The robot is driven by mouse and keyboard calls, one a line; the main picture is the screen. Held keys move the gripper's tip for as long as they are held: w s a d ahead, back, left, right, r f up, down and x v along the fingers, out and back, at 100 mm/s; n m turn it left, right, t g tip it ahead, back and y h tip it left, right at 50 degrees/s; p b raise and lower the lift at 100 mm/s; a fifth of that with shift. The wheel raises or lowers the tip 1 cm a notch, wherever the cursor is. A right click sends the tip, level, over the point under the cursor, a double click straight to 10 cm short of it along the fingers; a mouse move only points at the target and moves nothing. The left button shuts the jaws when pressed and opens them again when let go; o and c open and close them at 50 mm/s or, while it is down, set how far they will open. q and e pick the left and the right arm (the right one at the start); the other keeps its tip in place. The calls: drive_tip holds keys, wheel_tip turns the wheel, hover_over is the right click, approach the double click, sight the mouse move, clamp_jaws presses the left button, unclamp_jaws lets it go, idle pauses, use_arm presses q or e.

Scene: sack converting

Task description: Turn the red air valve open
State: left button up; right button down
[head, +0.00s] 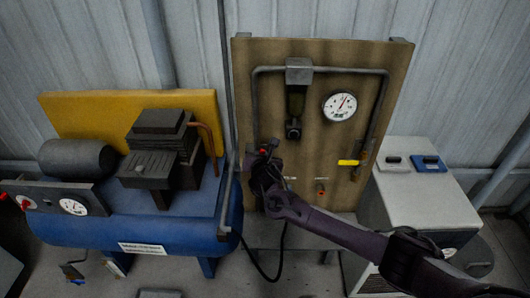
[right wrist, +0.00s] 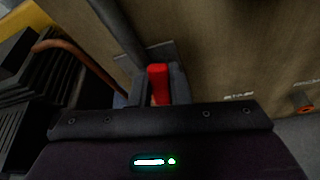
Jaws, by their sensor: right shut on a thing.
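The red air valve (head: 263,151) is at the lower left of the brown wall panel (head: 330,130), on the pipe that runs down its left side. My right gripper (head: 264,158) is at the valve, with its arm coming in from the lower right. In the right wrist view the red valve handle (right wrist: 158,82) stands between the two fingers (right wrist: 158,90), and the gripper is shut on it. The fingers and hand hide most of the valve body. My left gripper is not in view.
A gauge (head: 340,106), a dark filter unit (head: 296,95) and a yellow-handled valve (head: 349,162) are on the panel. A blue compressor (head: 130,228) stands left, a grey cabinet (head: 425,197) right. A black hose (head: 270,277) hangs below the panel.

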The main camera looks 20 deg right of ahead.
drive_tip(key=shift+w+a+n+g+h+p, duration=0.15)
drive_tip(key=shift+a+n+g+h+p, duration=0.15)
drive_tip(key=shift+a+n+h+p, duration=0.55)
drive_tip(key=shift+d+n+b, duration=0.1)
drive_tip(key=shift+n+b, duration=0.15)
drive_tip(key=shift+b, duration=0.05)
drive_tip(key=c, duration=1.4)
unclamp_jaws()
drive_tip(key=shift+o, duration=0.2)
drive_tip(key=shift+r, duration=0.1)
drive_tip(key=v, duration=0.7)
drive_tip(key=shift+s, duration=0.4)
